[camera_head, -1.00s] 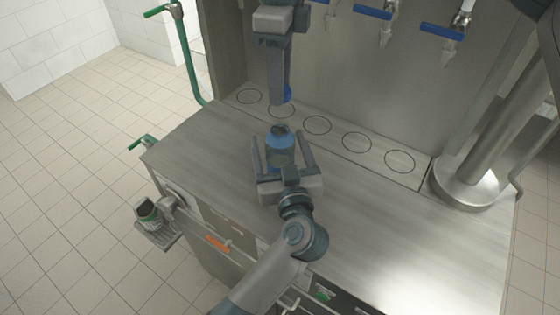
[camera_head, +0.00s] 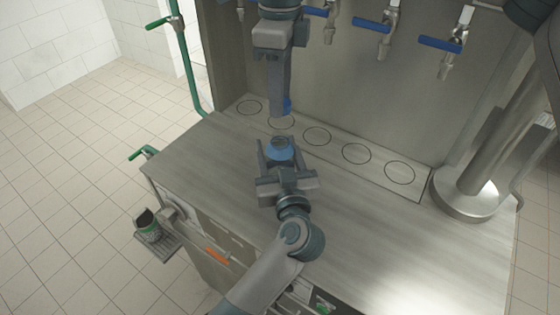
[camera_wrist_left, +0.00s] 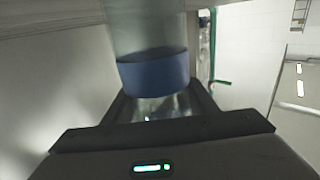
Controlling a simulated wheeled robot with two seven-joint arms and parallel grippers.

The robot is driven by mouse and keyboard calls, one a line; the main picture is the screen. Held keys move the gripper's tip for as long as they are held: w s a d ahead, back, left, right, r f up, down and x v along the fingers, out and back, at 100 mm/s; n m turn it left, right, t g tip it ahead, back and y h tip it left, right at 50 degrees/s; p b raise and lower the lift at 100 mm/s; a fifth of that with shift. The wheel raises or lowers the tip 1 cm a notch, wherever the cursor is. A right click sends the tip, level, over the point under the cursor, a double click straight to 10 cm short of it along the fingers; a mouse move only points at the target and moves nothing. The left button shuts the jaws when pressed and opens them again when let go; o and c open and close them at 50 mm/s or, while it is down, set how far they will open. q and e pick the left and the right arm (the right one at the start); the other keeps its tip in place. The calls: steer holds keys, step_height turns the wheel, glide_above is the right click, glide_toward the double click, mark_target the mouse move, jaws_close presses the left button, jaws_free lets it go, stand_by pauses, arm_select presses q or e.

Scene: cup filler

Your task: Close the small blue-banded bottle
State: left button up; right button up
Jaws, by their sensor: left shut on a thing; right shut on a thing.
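The small blue-banded bottle (camera_head: 280,153) is upright over the counter, its top uncovered. It fills the left wrist view too, where the blue band (camera_wrist_left: 153,73) circles clear glass. My left gripper (camera_head: 281,158), reaching up from the bottom of the head view, is shut on the bottle, with a finger on either side. My right gripper (camera_head: 280,106) points down from the top of the head view, just behind the bottle in the picture. It is shut on a small blue piece (camera_head: 288,105), apparently a cap, mostly hidden by the fingers.
The steel counter (camera_head: 400,235) is bare to the right. Marked circles (camera_head: 317,136) run along its back under blue-handled taps (camera_head: 441,45). A steel column (camera_head: 490,150) stands at the right. A green-banded container (camera_head: 148,228) sits on a small side shelf at lower left.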

glide_above(280, 136)
steer(key=shift+f, duration=2.45)
steer(key=shift+f, duration=0.9)
steer(key=shift+f, duration=0.55)
